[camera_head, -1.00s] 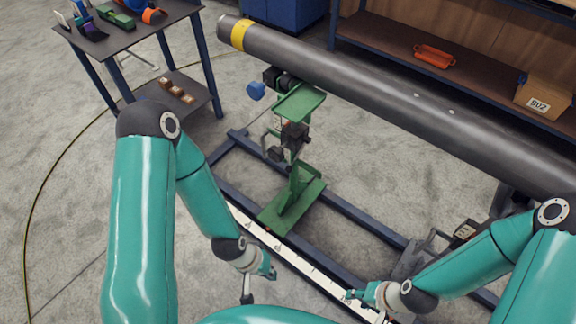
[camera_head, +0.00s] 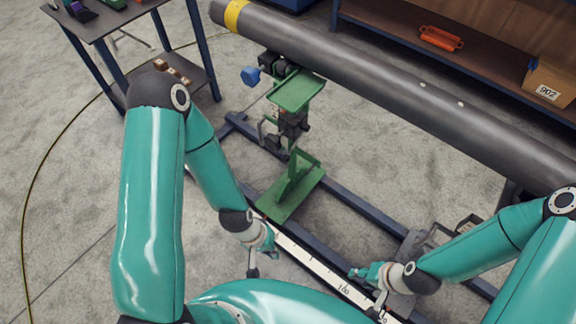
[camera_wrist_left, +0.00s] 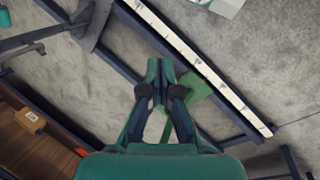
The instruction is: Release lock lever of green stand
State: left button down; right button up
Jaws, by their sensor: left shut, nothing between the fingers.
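The green stand (camera_head: 296,92) is upright under the dark pipe (camera_head: 400,88), its foot on the blue floor rails. A blue knob (camera_head: 250,76) sits at its upper left, with dark clamp parts below its top plate. I cannot tell which part is the lock lever. My left gripper (camera_head: 268,240) is below the stand's foot in the head view, apart from it. In the left wrist view its fingers (camera_wrist_left: 160,68) are together and empty, with green stand parts (camera_wrist_left: 203,84) behind them. My right gripper (camera_head: 359,273) is at the lower right; its fingers are too small to judge.
A white scale strip (camera_head: 310,262) runs along the near blue rail (camera_head: 350,205). A dark side table (camera_head: 105,22) stands at upper left. A shelf (camera_head: 400,25) at the back carries an orange part (camera_head: 441,38) and a cardboard box (camera_head: 548,82). Concrete floor left of the rails is clear.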

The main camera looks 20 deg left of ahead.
pick_arm(q)
jog(key=s+d+f+n+g+h+b, duration=0.2)
jog(key=s+f+n+g+h+b, duration=0.15)
jog(key=f+n+b, duration=0.7)
jog(key=w+d+f+n+t+h+b, duration=0.2)
jog(key=w+d+f+n+h+b, duration=0.5)
jog(key=b, duration=0.5)
jog(key=w+a+f+n+t+h+b, duration=0.1)
jog(key=w+a+n+t+b, duration=0.2)
jog(key=w+t+b, duration=0.35)
jog(key=w+a+n+t+h+b, duration=0.1)
jog(key=w+a+n+t+b, duration=0.15)
jog(key=w, duration=0.65)
jog(key=w+a+n+t+y+b, duration=0.5)
jog(key=w+a+n+t+b, duration=0.2)
jog(key=a+t, duration=0.5)
jog(key=shift+w+a+r+n, duration=0.35)
jog(key=shift+w+n, duration=0.45)
jog(key=shift+w, duration=0.35)
jog(key=shift+y, duration=0.25)
